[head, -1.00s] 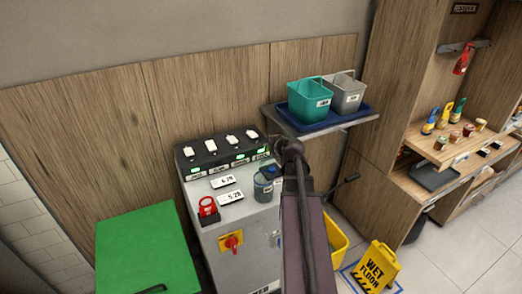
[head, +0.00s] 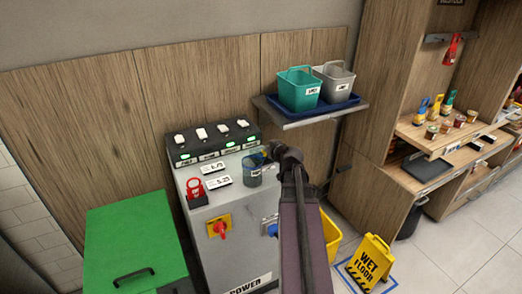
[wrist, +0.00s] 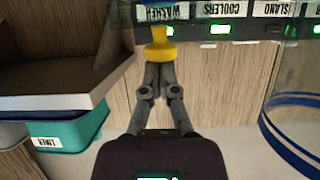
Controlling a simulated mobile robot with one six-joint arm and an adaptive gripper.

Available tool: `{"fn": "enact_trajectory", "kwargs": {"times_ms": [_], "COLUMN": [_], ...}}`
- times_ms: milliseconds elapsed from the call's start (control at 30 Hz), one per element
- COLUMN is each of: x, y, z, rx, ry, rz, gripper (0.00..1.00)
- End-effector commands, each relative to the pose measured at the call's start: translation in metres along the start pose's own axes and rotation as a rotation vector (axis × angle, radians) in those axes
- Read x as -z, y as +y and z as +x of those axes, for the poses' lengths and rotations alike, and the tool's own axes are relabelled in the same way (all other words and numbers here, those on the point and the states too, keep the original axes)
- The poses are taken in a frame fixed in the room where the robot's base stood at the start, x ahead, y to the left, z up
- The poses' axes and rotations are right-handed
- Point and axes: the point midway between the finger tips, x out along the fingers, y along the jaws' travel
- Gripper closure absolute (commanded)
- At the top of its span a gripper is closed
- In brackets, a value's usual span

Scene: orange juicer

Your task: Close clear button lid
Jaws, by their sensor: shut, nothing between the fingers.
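The clear lid (head: 252,172) is a see-through cylinder with a blue rim at the right side of the grey cabinet's top. Its rim also shows large at the right of the wrist view (wrist: 292,140). In the head view my gripper (head: 268,155) is just right of the lid and partly hides the button area.
A black switch panel (head: 210,140) lines the cabinet's back edge. A red lock-like piece (head: 195,190) and tags stand left of the lid. A wall shelf (head: 290,117) with green and grey bins overhangs behind my wrist. A green bin (head: 130,235) is at left.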

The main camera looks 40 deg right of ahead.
Motion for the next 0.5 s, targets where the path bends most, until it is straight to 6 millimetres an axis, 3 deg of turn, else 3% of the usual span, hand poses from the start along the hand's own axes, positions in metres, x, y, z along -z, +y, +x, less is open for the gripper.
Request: {"fn": "enact_trajectory", "kwargs": {"times_ms": [500], "x": [-0.016], "y": [-0.011], "z": [0.008], "rx": [0.012], "ry": [-0.006], "rz": [-0.009], "gripper": [1.0]}}
